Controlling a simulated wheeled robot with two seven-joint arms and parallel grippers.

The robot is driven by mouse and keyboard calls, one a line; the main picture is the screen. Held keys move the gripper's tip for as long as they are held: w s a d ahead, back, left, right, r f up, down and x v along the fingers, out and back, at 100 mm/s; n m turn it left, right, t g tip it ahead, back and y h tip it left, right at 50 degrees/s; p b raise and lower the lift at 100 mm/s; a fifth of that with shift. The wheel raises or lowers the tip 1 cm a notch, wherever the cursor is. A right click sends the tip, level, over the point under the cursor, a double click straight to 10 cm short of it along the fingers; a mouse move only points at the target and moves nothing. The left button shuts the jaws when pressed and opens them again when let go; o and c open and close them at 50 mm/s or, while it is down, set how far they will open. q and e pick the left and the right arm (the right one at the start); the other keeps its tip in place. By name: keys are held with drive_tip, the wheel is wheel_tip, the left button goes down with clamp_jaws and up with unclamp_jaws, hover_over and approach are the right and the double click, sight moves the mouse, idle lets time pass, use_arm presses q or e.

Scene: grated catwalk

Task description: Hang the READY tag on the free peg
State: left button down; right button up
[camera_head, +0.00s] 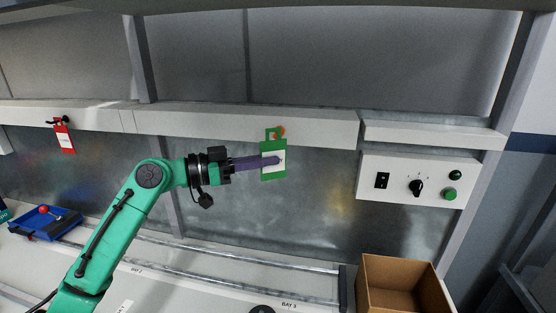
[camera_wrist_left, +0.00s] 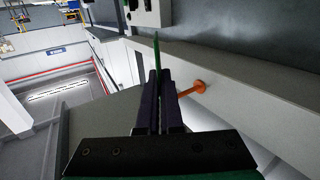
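The green tag (camera_head: 267,174) with a white face is upright in front of the beam; its lettering is too small to read. My left gripper (camera_head: 276,160) is shut on it, the fingers crossing its face. In the left wrist view the tag (camera_wrist_left: 156,50) shows edge-on between the fingers (camera_wrist_left: 158,85). The orange peg (camera_head: 281,131) shows beside the tag's top loop (camera_head: 273,132). In the left wrist view the peg (camera_wrist_left: 190,90) stands out from the beam, right of the fingers. I cannot tell whether it passes through the loop. My right gripper is out of view.
A red tag (camera_head: 64,138) hangs from a dark peg (camera_head: 57,121) at the left of the beam (camera_head: 210,122). A switch panel (camera_head: 400,180) is to the right, above an open cardboard box (camera_head: 386,268). A blue tray (camera_head: 50,228) sits at lower left.

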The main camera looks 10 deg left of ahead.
use_arm(q)
drive_tip(key=shift+s+b, duration=1.15)
drive_tip(key=shift+s, duration=0.7)
wheel_tip(320, 180, down, 23)
drive_tip(key=d+n+t+y, duration=0.3)
drive_tip(key=n+t+y, duration=0.1)
drive_tip(key=t, duration=0.1)
drive_tip(key=s+a+f+n+t+y, duration=0.1)
drive_tip(key=s+a+f+n+y, duration=0.2)
drive_tip(key=s+f+y, duration=0.2)
drive_tip(key=s+a+f+n+t+y, duration=0.2)
drive_tip(key=s+f+y, duration=0.4)
drive_tip(key=s, duration=0.5)
wheel_tip(320, 180, down, 2)
drive_tip(key=a+n, duration=0.1)
drive_tip(key=n, duration=0.1)
drive_tip(key=shift+f+n, duration=0.2)
drive_tip(key=shift+n, duration=0.1)
drive_tip(key=shift+a+f, duration=0.1)
